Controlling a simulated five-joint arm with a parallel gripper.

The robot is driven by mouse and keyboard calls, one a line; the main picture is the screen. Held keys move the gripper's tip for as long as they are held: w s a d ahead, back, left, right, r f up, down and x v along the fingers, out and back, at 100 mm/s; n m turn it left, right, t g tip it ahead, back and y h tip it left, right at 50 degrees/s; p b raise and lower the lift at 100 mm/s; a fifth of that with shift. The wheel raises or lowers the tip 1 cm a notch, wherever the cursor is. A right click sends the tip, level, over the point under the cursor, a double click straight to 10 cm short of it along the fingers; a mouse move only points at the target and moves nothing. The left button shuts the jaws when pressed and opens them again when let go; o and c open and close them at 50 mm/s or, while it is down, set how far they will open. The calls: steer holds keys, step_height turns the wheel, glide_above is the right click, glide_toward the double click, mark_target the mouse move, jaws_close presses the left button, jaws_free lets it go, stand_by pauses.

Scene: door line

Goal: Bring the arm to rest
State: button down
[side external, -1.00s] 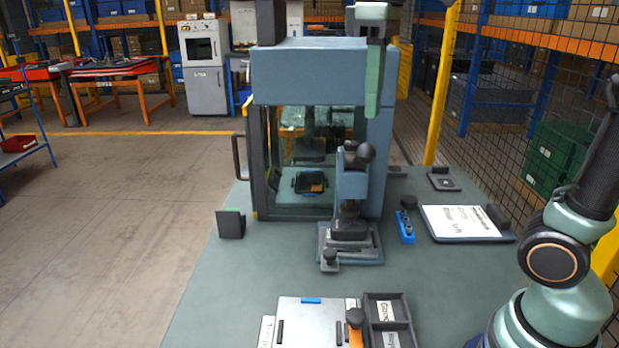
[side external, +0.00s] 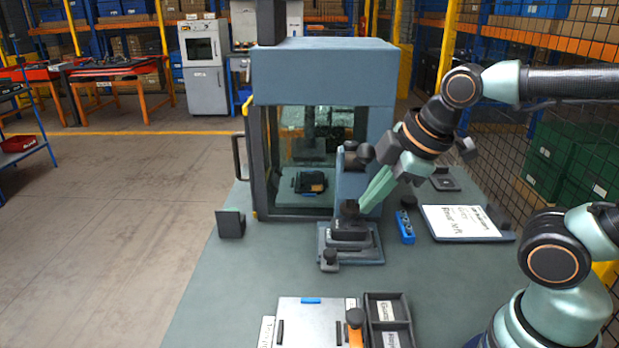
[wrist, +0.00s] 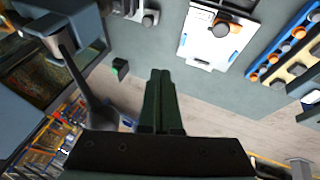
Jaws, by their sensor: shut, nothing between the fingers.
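My gripper (side external: 366,207) is shut and empty, its pale green fingers slanting down to the left. In the side view its tips are beside or in front of the grey-blue fixture (side external: 348,236) that stands before the machine; I cannot tell whether they touch. In the wrist view the closed fingers (wrist: 161,73) are dark green with nothing between them. The blue-grey machine (side external: 325,75) has a glazed front; a black object (side external: 310,182) shows inside.
A blue block (side external: 405,227) and a white sign (side external: 458,222) lie right of the fixture. A metal plate (side external: 310,325) and a dark divided tray (side external: 385,309) are at the front. A small dark block (side external: 231,224) stands left. The table's left front is clear.

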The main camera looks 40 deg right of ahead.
steer(key=d+m, duration=0.1)
steer(key=m, duration=0.2)
steer(key=d+m, duration=0.2)
steer(key=m, duration=0.1)
steer(key=d+r+m, duration=0.1)
steer(key=m, duration=0.3)
steer(key=shift+w+d+h, duration=0.1)
steer(key=shift+d+h, duration=0.05)
steer(key=shift+h, duration=0.25)
